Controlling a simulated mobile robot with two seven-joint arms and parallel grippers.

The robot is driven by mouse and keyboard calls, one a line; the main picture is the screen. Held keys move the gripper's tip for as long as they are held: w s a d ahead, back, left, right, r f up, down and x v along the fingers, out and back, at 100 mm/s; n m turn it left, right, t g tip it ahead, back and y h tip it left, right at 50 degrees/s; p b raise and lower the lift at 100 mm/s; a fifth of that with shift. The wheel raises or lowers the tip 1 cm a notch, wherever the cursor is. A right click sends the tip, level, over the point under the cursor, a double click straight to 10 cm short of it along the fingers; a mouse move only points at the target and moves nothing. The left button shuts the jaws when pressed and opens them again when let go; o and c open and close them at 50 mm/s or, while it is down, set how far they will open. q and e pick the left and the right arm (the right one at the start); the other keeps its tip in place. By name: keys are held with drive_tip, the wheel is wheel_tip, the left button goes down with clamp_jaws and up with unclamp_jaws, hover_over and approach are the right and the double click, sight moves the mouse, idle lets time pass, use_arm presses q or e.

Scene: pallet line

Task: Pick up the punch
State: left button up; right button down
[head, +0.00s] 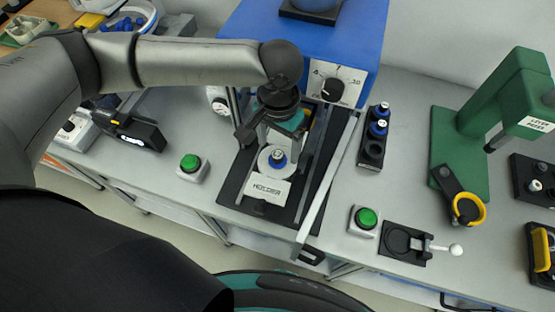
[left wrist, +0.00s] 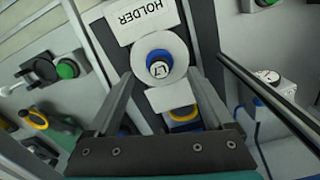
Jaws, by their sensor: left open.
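The punch (head: 278,156), a small blue cylinder with a white labelled top, stands upright in the round white seat of the holder (head: 268,190) below the blue machine. In the left wrist view the punch (left wrist: 159,66) shows its top just ahead of the fingers, inside the white ring. My left gripper (head: 281,138) is above the holder, pointing down. Its fingers (left wrist: 160,88) are open, one to each side of the punch in the picture; I see no contact. My right gripper is not in view.
The blue machine (head: 320,40) with a dial stands behind the holder. A black rack (head: 371,152) with blue punches is to its right. Green buttons (head: 192,163) (head: 365,218) flank the holder. A green press (head: 500,120) stands at the right.

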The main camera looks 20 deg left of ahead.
sight(278, 154)
use_arm(q)
wheel_tip(278, 154, down, 3)
drive_tip(key=shift+s+f, duration=0.1)
drive_tip(key=shift+c, duration=0.2)
clamp_jaws()
idle(0.5)
